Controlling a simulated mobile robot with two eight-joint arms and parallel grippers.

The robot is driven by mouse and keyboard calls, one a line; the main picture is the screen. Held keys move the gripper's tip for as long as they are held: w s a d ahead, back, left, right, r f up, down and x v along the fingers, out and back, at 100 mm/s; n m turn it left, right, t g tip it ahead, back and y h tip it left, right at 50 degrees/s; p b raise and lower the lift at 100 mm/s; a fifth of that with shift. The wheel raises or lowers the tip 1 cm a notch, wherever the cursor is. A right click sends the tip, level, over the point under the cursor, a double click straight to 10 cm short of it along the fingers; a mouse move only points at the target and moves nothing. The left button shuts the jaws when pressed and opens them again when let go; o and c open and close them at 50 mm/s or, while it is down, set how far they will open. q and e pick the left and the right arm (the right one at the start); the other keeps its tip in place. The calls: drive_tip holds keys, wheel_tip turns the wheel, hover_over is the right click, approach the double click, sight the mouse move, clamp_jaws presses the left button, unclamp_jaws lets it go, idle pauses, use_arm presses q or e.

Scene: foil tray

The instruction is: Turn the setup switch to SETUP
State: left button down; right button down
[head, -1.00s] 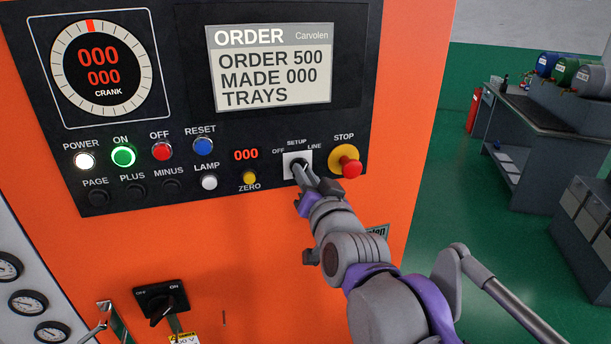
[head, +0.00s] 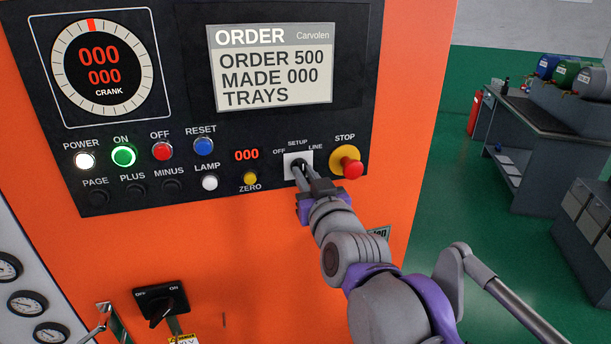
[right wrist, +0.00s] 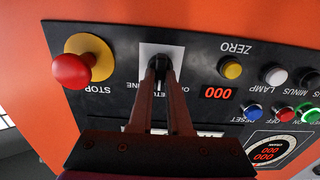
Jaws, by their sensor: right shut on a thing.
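The setup switch (head: 296,161) is a black knob on a white square plate, with OFF, SETUP and LINE lettered around it, on the black panel of the orange machine. My right gripper (head: 301,171) reaches it from below and is shut on its knob. In the right wrist view, the two fingers of my right gripper (right wrist: 160,75) close on the dark knob, against the white plate (right wrist: 150,50) of the setup switch. The fingers hide most of the knob, so I cannot tell its exact pointing. My left gripper is not in view.
The red STOP button (head: 352,168) on its yellow base sits close to the right of the switch. The yellow ZERO button (head: 250,178) is to the left. The screen (head: 270,65) above reads ORDER 500, MADE 000. A black rotary switch (head: 160,303) is at the lower left.

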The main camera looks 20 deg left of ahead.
drive_tip(key=c, duration=0.9)
unclamp_jaws()
drive_tip(key=shift+o, duration=0.2)
drive_tip(key=b+v, duration=0.1)
drive_tip(key=v, duration=1)
drive_tip(key=shift+w, duration=0.1)
drive_tip(key=s+d+f+m+g+h, duration=0.1)
drive_tip(key=s+d+f+g+h, duration=0.15)
drive_tip(key=d+f, duration=0.6)
drive_tip(key=s+d+f+m+g+h, duration=0.25)
drive_tip(key=d+f, duration=0.25)
drive_tip(key=f, duration=0.7)
drive_tip(key=s+d+f+m+g+h, duration=0.1)
drive_tip(key=s+d+f+g+h, duration=0.15)
drive_tip(key=d+f, duration=0.55)
drive_tip(key=s+d+f+m+g+h, duration=0.1)
drive_tip(key=s+d+f+g, duration=0.1)
drive_tip(key=s+d+f, duration=0.3)
drive_tip(key=s+f, duration=0.4)
drive_tip(key=f, duration=0.1)
drive_tip(key=shift+m+h, duration=0.35)
